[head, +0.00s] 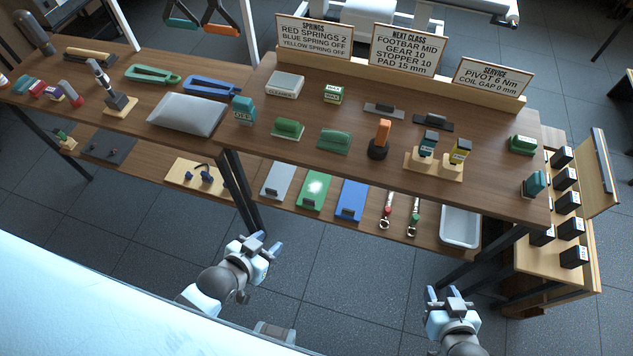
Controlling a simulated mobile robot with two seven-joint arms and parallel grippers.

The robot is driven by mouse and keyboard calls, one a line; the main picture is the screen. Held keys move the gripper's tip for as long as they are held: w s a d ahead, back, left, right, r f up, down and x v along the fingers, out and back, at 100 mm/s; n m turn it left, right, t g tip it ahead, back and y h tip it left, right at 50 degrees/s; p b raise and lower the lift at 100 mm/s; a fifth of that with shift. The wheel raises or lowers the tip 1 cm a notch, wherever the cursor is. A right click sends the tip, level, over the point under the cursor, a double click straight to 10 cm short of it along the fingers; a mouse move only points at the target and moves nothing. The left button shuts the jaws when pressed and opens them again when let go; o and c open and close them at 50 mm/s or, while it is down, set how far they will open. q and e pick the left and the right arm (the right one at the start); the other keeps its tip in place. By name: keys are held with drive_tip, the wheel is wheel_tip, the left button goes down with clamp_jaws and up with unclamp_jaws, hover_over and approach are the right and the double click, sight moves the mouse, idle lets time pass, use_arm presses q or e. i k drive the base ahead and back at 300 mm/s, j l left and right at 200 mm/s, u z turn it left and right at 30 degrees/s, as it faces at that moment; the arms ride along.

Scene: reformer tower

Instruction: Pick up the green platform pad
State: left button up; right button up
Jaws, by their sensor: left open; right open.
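A flat green pad (316,187) with a small dark block at its front edge lies on the lower shelf, between a grey pad (278,180) and a blue pad (351,199). It appears to be the green platform pad. My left gripper (264,244) is open and empty, in front of the shelf and apart from the pads, to the lower left of the green one. My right gripper (449,296) is open and empty, further right over the floor. Both grippers are apart from the furniture.
The wooden tabletop (290,155) overhangs the shelf. A dark table leg (240,190) stands left of the grey pad. Green blocks (334,140) sit on the tabletop. The floor in front is clear.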

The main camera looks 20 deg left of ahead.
sight(313, 194)
drive_tip(key=j+u, duration=0.3)
drive_tip(key=j, duration=0.95)
drive_tip(key=i+j+u, duration=0.15)
drive_tip(key=i+j, duration=0.35)
drive_tip(key=j, duration=0.1)
